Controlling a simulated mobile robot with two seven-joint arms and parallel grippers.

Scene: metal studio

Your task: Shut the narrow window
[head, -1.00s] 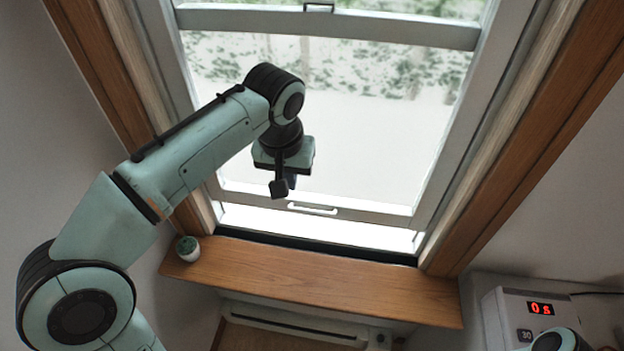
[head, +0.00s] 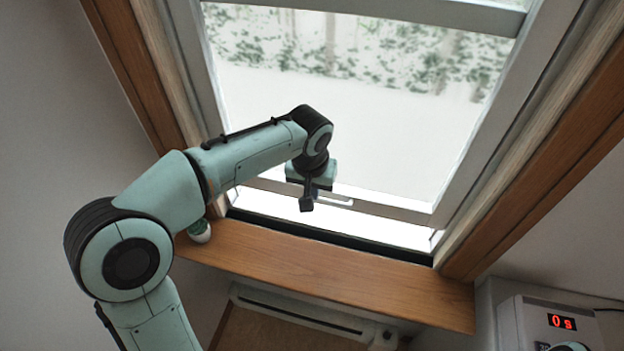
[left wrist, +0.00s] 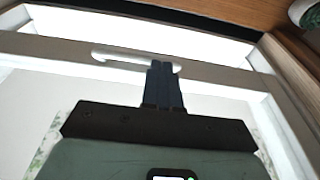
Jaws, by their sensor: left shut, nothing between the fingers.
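The window's light grey sliding sash has its bottom rail (head: 392,212) raised above the dark sill track (head: 330,241). A bright open strip shows between them. A white bar handle (head: 338,198) sits on the bottom rail, partly hidden by my left gripper (head: 307,204). That gripper is shut and empty, in front of the rail at the handle's left part. In the left wrist view the shut fingers (left wrist: 162,72) overlap one end of the handle (left wrist: 115,57); I cannot tell whether they touch it. My right gripper is not in view.
A wooden sill (head: 320,272) runs under the window. A small green and white pot (head: 200,231) stands at its left end, close to my left arm. A white box with a red display (head: 562,322) is at the lower right. A white slotted unit (head: 300,315) is below the sill.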

